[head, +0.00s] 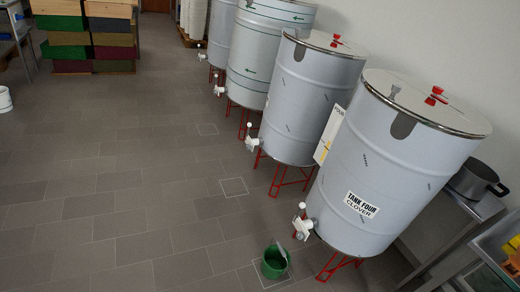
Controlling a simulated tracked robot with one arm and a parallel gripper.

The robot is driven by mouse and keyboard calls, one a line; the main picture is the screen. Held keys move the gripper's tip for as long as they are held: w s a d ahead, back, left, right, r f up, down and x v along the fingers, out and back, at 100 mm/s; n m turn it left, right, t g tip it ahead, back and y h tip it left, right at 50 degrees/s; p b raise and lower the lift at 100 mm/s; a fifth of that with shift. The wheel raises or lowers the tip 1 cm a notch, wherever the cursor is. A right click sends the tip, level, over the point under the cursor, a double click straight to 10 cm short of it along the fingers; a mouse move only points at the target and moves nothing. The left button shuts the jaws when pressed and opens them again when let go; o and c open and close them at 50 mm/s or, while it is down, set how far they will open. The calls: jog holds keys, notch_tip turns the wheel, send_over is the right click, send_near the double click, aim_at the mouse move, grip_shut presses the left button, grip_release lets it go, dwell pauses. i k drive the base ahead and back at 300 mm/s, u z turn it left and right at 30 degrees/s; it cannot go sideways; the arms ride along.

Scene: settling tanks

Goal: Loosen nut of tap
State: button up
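Several light grey tanks with lids stand in a row on red stands, each with a white tap low on its side. The nearest tank (378,190) is labelled "TANK FOUR CLOVER". Its tap (303,222) points left, with a round white knob on top; its nut is too small to make out. Other taps show on the second tank (253,143) and the third tank (219,90). A green bucket (274,262) stands on the floor just below tank four's tap, with a pale thing at its rim. My gripper is not in view.
Stacked coloured crates (85,35) stand at the back left. A dark pot (474,181) sits on a metal table at the right, close to tank four. A white bucket (4,99) is at the left edge. The tiled floor (120,190) left of the tanks is clear.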

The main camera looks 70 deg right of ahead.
aim_at(300, 235)
jog(key=u, duration=0.4)
jog(key=i, duration=2.25)
jog(key=z, duration=3.4)
jog(key=i, duration=1.05)
